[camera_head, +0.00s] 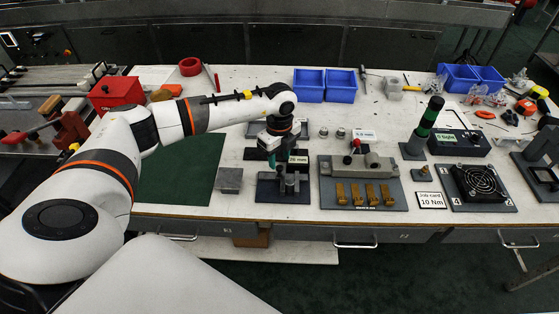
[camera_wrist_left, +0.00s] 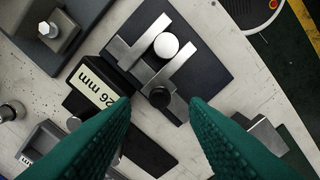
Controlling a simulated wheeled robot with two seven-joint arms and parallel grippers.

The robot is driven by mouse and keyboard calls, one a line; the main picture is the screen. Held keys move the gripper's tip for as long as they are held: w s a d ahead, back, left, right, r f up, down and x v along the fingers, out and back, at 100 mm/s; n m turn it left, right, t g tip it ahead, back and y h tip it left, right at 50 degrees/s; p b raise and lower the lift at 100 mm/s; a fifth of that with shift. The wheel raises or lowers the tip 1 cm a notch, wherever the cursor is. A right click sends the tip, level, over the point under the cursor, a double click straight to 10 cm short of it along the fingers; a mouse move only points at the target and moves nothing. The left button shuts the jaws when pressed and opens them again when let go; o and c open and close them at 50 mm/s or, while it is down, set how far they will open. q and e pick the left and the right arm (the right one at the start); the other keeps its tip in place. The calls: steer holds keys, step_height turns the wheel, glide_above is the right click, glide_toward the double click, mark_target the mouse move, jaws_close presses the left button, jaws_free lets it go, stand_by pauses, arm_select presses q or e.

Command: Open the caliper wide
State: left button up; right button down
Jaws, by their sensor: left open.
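The caliper (camera_wrist_left: 179,72) is a grey metal piece with two parallel arms on a dark base plate (camera_wrist_left: 205,60). In the left wrist view a round white part sits between its arms and a black knob sits at its near side. In the head view the caliper (camera_head: 290,183) stands on the dark plate near the table's front edge. My left gripper (camera_head: 271,158) is open, with green fingers pointing down above it. In the left wrist view the fingers of my left gripper (camera_wrist_left: 160,108) are apart with nothing between them, on either side of the black knob. My right gripper is out of view.
A black block with a "26 mm" label (camera_wrist_left: 95,87) stands beside the caliper. A grey block (camera_head: 229,180) is to the left, and a plate with several brass pieces (camera_head: 364,194) is to the right. The green mat (camera_head: 180,175) at left is bare.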

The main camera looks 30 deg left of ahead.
mark_target(280, 167)
arm_select(q)
steer(key=shift+f, duration=1.55)
steer(key=shift+c, duration=0.2)
jaws_close()
